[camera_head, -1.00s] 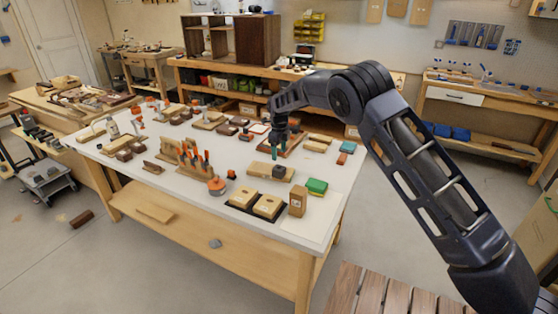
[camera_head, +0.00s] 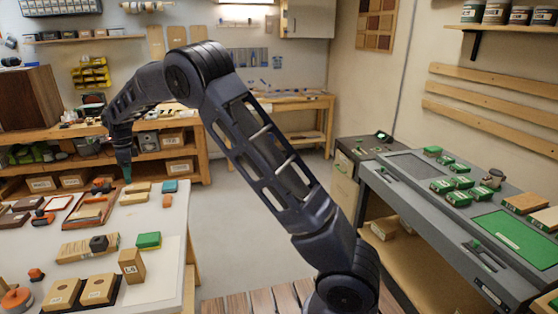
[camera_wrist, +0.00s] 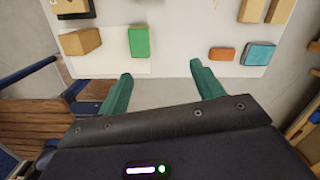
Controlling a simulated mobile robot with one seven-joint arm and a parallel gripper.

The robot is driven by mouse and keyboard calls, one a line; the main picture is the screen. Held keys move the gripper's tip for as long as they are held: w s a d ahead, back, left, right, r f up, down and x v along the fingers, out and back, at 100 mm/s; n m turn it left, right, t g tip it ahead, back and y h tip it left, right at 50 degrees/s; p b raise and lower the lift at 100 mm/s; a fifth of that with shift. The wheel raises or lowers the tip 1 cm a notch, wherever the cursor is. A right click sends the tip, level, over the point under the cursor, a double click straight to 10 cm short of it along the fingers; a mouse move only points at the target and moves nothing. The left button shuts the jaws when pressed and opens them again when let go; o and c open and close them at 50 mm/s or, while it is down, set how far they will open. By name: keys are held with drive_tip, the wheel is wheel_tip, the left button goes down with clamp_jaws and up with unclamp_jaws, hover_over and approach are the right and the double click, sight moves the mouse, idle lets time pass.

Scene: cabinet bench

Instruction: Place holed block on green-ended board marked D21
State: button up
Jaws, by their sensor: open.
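My gripper (camera_head: 126,172) is open and empty, raised near the white table's far right corner. I cannot read D21 on any board or pick out a green-ended one.
A green block (camera_head: 148,240) and a teal block (camera_head: 170,186) lie near the white table's (camera_head: 165,285) right edge. A grey bench (camera_head: 420,205) on the right holds several green-topped blocks, a green mat (camera_head: 515,236) and tan boards (camera_head: 524,203). Open floor separates the two.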

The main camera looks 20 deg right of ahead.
drive_tip(key=s+d+r+n, duration=0.15)
drive_tip(key=d+r, duration=0.35)
drive_tip(key=d, duration=0.5)
drive_tip(key=d+r+n+t+y, duration=0.1)
drive_tip(key=d+r+n, duration=0.1)
drive_tip(key=d+r, duration=0.5)
drive_tip(key=s+d+r+n, duration=0.1)
drive_tip(key=d+r+n, duration=0.15)
drive_tip(key=d, duration=0.95)
drive_tip(key=s+d+r+n+t, duration=0.1)
drive_tip(key=s+d+r+n, duration=0.1)
drive_tip(key=s+d, duration=0.45)
drive_tip(key=s+d+r+n+t, duration=0.15)
drive_tip(key=s+d, duration=0.25)
drive_tip(key=d, duration=0.6)
drive_tip(key=s+d+f+n+h, duration=0.1)
drive_tip(key=s+d+f+n, duration=0.1)
drive_tip(key=s+d, duration=0.4)
drive_tip(key=s+d+f+n+t, duration=0.1)
drive_tip(key=s+d+n, duration=0.3)
drive_tip(key=s, duration=1)
drive_tip(key=d+f, duration=0.1)
drive_tip(key=d, duration=0.2)
drive_tip(key=shift+s+d+f+h, duration=0.2)
drive_tip(key=shift+d+f+h, duration=0.05)
drive_tip(key=shift+f+h, duration=0.15)
drive_tip(key=shift+o, duration=0.4)
